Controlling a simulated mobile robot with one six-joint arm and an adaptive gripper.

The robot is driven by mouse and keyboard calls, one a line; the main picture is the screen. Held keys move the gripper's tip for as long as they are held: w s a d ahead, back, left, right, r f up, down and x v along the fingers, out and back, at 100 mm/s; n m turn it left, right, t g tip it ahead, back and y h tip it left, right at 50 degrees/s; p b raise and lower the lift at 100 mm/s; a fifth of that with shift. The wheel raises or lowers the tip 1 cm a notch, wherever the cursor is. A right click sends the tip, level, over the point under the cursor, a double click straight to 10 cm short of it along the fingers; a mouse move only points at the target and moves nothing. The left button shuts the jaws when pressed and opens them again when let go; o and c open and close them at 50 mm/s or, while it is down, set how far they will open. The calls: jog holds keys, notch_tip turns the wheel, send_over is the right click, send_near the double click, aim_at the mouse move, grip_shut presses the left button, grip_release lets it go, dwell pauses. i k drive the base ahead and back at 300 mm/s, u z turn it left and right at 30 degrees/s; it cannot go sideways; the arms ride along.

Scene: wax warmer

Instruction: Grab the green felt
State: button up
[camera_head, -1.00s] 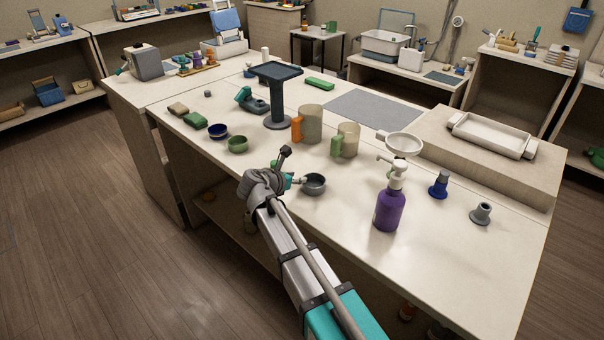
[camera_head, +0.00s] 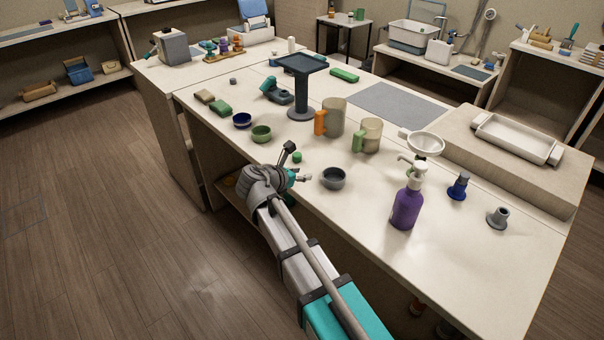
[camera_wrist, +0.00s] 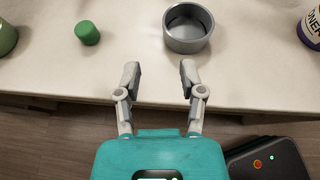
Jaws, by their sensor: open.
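A soft-looking green block (camera_head: 220,107), which may be the green felt, lies near the table's left edge beside a tan block (camera_head: 204,96). Another flat green piece (camera_head: 344,75) lies farther back; I cannot tell for sure which is felt. My gripper (camera_head: 304,177) is at the table's front edge, well short of both. In the wrist view my gripper (camera_wrist: 159,72) is open and empty, its fingers pointing over the table edge. Neither green block shows in the wrist view.
A grey bowl (camera_head: 333,178) and a small green cylinder (camera_head: 297,157) are close to my fingers. A purple pump bottle (camera_head: 406,207) stands right. Floor at left is clear.

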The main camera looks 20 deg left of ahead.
aim_at(297, 156)
jog(key=u, duration=1.25)
